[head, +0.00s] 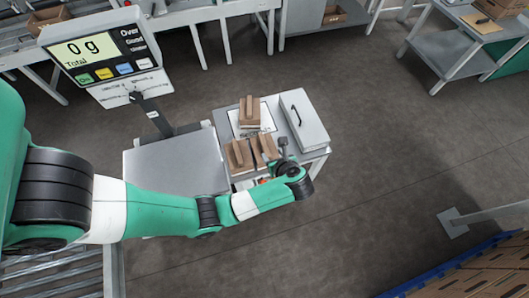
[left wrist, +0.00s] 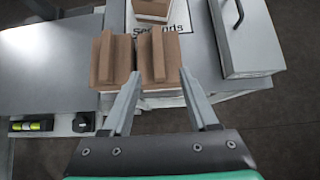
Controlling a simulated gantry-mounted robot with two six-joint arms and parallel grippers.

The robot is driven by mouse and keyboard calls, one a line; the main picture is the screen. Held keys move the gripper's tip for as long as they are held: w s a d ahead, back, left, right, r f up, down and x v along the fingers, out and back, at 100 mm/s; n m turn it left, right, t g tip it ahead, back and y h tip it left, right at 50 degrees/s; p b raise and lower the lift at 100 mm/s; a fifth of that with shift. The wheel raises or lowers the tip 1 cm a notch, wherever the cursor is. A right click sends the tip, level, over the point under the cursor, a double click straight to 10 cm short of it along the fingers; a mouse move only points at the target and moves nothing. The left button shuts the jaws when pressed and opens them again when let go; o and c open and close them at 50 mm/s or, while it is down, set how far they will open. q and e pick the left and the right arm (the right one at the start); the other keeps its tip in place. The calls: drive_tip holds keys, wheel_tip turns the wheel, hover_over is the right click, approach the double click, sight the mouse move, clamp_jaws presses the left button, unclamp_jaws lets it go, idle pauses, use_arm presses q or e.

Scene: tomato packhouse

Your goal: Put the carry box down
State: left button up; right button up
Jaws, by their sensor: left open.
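Three brown carry boxes with raised middle handles stand on a small grey side table. One box (head: 249,110) is at the back on a white sheet. A front left box (head: 238,157) and a front right box (head: 265,148) stand side by side. In the left wrist view these front two (left wrist: 112,62) (left wrist: 158,60) lie just beyond my left gripper (left wrist: 159,74). My left gripper is open, its fingers apart with nothing visibly between them. In the head view the gripper (head: 284,152) is at the table's front right, beside the front right box. My right gripper is not in view.
A grey lidded case with a black handle (head: 303,120) stands at the table's right. To the left is a scale with an empty plate (head: 175,167) and a display (head: 95,50) reading 0 g. Brown cartons (head: 490,275) fill the lower right corner. Open floor lies between.

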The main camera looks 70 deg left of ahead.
sight(265, 145)
use_arm(q)
drive_tip(key=b+x, duration=0.1)
drive_tip(key=x, duration=0.4)
drive_tip(key=shift+a, duration=0.1)
drive_tip(key=b+x, duration=0.2)
drive_tip(key=x, duration=0.3)
drive_tip(key=shift+s+a+b, duration=0.1)
drive_tip(key=shift+a+b, duration=0.1)
drive_tip(key=shift+b, duration=0.1)
drive_tip(key=shift+r, duration=0.1)
clamp_jaws()
idle(0.8)
